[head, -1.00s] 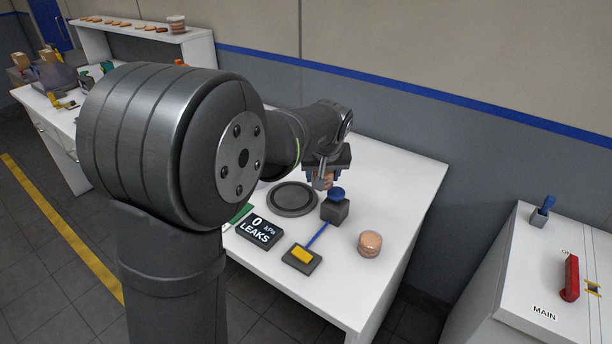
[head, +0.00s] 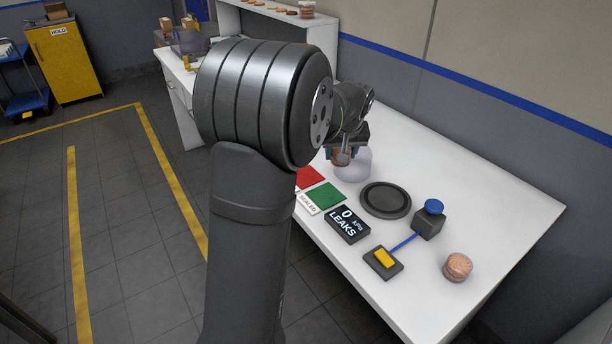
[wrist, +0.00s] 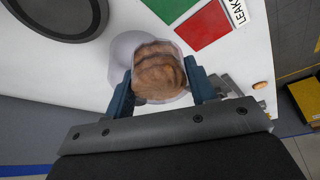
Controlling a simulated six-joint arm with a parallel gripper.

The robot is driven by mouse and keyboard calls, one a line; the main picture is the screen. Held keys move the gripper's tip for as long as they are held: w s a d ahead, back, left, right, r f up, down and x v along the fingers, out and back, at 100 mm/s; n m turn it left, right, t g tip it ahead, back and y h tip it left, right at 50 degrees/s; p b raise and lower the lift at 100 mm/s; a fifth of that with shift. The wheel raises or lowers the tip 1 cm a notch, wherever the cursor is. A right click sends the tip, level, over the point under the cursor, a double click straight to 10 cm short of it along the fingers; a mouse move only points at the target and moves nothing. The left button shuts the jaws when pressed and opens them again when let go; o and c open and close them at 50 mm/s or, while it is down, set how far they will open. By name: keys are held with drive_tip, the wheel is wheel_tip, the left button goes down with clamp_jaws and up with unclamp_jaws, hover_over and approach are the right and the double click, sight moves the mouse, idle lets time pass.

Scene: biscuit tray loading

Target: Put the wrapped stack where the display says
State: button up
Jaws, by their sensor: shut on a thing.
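My gripper (wrist: 160,92) is shut on a wrapped stack (wrist: 157,72) of brown biscuits in clear film. In the head view my gripper (head: 345,152) holds it left of the dark round plate, and the stack is mostly hidden. The display (head: 347,224) reads "0 kPa LEAKS". A green mat (head: 323,197) and a red mat (head: 309,178) lie beside it, red farther along the table. They also show in the wrist view, green (wrist: 168,8) and red (wrist: 204,26), with a "LEAKS" label (wrist: 235,12) beside the red one.
A pale translucent rounded thing (head: 357,163) is close by the held stack. The dark round plate (head: 386,200), a blue-topped block (head: 429,222), a yellow-button pad (head: 383,262) and another biscuit stack (head: 458,267) occupy the near table. The table's right back is clear.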

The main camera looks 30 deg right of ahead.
drive_tip(key=w+a+f, duration=0.1)
drive_tip(key=w+f, duration=0.1)
drive_tip(key=w, duration=0.1)
drive_tip(key=w+a+f, duration=0.1)
drive_tip(key=w+f, duration=0.1)
drive_tip(key=w, duration=0.2)
drive_tip(key=w+a+f, duration=0.1)
drive_tip(key=w+f, duration=0.1)
drive_tip(key=w, duration=0.2)
drive_tip(key=shift+w+a+f, duration=0.1)
drive_tip(key=shift+a+f, duration=0.25)
drive_tip(key=shift+f, duration=2.1)
drive_tip(key=shift+f, duration=0.2)
drive_tip(key=o, duration=0.7)
drive_tip(key=shift+r, duration=0.1)
drive_tip(key=v, duration=1.2)
drive_tip(key=shift+w+r, duration=0.1)
